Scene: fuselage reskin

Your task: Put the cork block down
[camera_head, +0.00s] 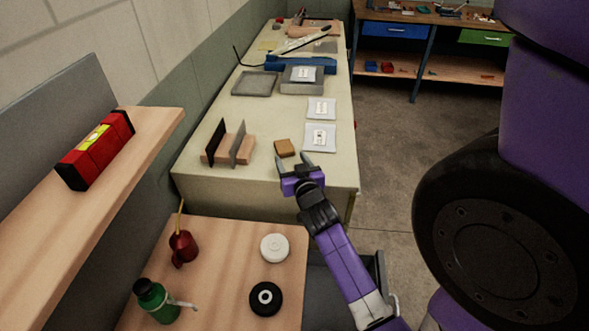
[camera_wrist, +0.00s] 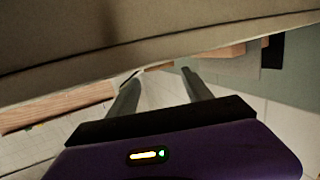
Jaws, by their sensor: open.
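The cork block (camera_head: 285,147) is a small brown block lying on the pale bench top (camera_head: 205,178), near its front edge. My gripper (camera_head: 293,161) is open, with its two fingertips spread just on the near side of the block. The block appears to rest on the bench, apart from the fingers. In the wrist view my gripper (camera_wrist: 160,78) also shows spread fingers with nothing clearly held between them. I cannot clearly make out the cork block in that view.
A wooden stand (camera_head: 212,158) with upright dark plates is left of the block. White packets (camera_head: 320,137) lie to the right. A grey tray (camera_head: 254,84) and a blue tool (camera_head: 300,64) are farther back. A wooden table (camera_head: 220,290) with bottles and rolls is in front.

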